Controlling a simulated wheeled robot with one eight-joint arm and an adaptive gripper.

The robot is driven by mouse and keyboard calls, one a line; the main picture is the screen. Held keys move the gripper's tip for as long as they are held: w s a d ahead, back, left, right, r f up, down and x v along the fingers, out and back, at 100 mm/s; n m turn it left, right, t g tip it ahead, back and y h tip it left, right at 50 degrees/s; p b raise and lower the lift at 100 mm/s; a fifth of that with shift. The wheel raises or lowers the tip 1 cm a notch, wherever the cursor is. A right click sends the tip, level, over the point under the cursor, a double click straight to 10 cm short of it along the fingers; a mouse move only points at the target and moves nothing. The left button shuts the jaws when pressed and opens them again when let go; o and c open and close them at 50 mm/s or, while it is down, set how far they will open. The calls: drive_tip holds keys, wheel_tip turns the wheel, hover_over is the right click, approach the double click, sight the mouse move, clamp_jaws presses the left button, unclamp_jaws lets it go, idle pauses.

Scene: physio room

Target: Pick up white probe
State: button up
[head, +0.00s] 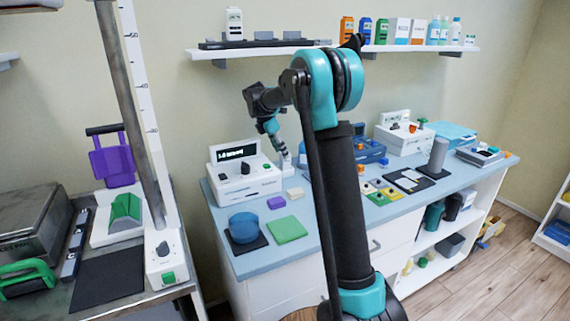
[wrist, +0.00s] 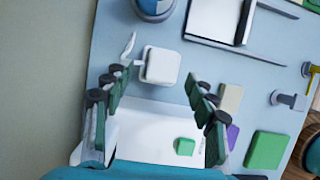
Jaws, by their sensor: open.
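A white rounded block (wrist: 162,65) lies on the blue-grey counter in the wrist view, just beyond my fingertips. A slim white piece (wrist: 128,46) stands at its left, beside a short stub on the block. These look like the white probe, but I cannot tell whether they are one thing. My gripper (wrist: 155,80) is open, its fingers apart on either side of the space before the block, with nothing held.
A white console with a display (head: 240,172) stands left of my gripper; its green button (wrist: 185,146) shows between my fingers. A blue device (head: 362,150) and a white device (head: 403,134) stand to the right. A green pad (head: 287,229) and blue bowl (head: 244,227) are in front.

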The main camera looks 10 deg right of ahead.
sight(285, 162)
drive_tip(key=x, duration=0.4)
drive_tip(key=shift+d+f, duration=0.15)
drive_tip(key=shift+d, duration=0.05)
clamp_jaws()
